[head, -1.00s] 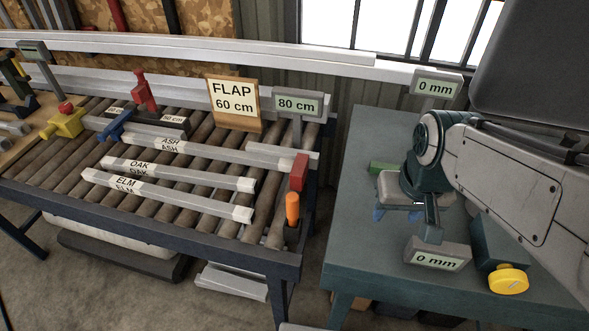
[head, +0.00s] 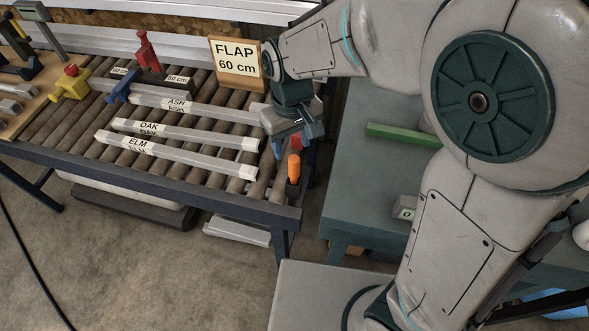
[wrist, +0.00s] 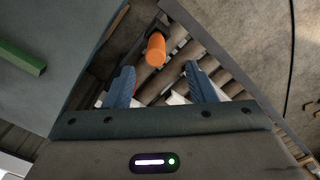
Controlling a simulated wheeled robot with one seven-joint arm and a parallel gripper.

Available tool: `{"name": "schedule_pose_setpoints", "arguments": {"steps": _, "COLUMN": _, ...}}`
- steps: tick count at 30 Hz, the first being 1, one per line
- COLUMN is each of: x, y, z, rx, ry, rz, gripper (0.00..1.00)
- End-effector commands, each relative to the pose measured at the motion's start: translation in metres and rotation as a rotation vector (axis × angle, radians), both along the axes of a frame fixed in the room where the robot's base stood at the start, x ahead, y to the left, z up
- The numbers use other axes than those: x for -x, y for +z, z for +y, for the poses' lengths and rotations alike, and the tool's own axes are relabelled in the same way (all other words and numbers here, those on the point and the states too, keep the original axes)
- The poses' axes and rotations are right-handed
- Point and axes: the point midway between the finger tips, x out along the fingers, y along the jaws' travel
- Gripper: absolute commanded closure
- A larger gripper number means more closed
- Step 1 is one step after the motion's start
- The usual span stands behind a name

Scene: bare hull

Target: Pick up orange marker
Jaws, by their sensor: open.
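The orange marker (head: 294,168) stands upright at the front right corner of the roller table, its lower part in a dark holder. In the wrist view the orange marker (wrist: 156,48) shows beyond the fingertips, a little left of the middle between them. My gripper (head: 287,146) is just above and behind the marker in the head view. In the wrist view my gripper (wrist: 159,78) has its two blue fingers wide apart with nothing between them.
White bars labelled ELM (head: 175,156) and OAK (head: 185,136) lie on the rollers left of the marker. A green bar (head: 403,135) lies on the teal table (head: 365,190) at right, across a gap.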

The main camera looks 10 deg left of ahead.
Motion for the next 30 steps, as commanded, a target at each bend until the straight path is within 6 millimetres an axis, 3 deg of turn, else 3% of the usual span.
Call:
{"name": "schedule_pose_setpoints", "arguments": {"steps": 6, "x": 0.001, "y": -0.038, "z": 0.0, "rx": 0.003, "ry": 0.0, "rz": 0.003, "gripper": 0.49}}
{"name": "schedule_pose_setpoints", "arguments": {"steps": 14, "x": 0.0, "y": -0.054, "z": -0.001, "rx": 0.002, "ry": 0.0, "rz": 0.002, "gripper": 0.49}}
{"name": "schedule_pose_setpoints", "arguments": {"steps": 24, "x": -0.004, "y": -0.094, "z": -0.004, "rx": 0.003, "ry": 0.0, "rz": 0.0, "gripper": 0.49}}
{"name": "schedule_pose_setpoints", "arguments": {"steps": 30, "x": -0.004, "y": -0.098, "z": -0.004, "rx": 0.0, "ry": -0.001, "rz": -0.003, "gripper": 0.49}}
